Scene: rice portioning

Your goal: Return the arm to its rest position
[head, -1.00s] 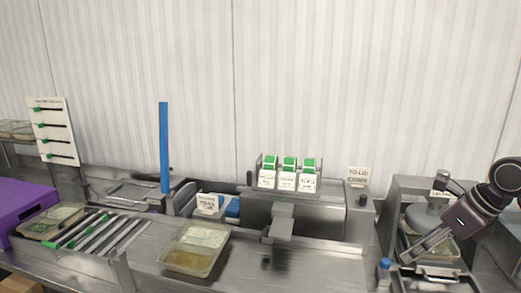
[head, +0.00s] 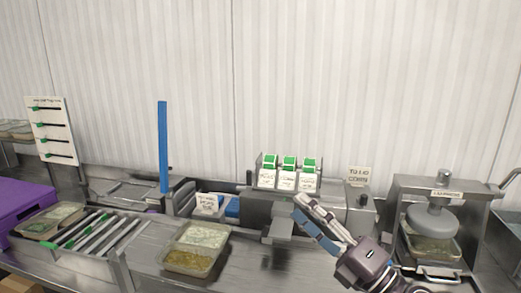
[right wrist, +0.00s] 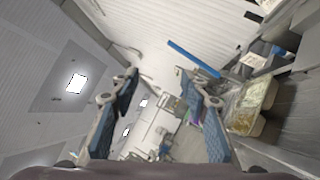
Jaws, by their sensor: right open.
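My right gripper (head: 316,220) is raised over the front of the steel counter in the head view, in front of the middle machine and left of the lid press (head: 432,218). In the right wrist view its two blue-padded fingers (right wrist: 160,115) stand wide apart with nothing between them. My left gripper is not in view.
A food tray (head: 196,250) stands on the counter left of my right gripper. Another tray (head: 433,250) sits under the press. Rollers (head: 95,235), a blue post (head: 163,147) and several green-topped packs (head: 289,172) stand further left and behind. The counter between tray and gripper looks clear.

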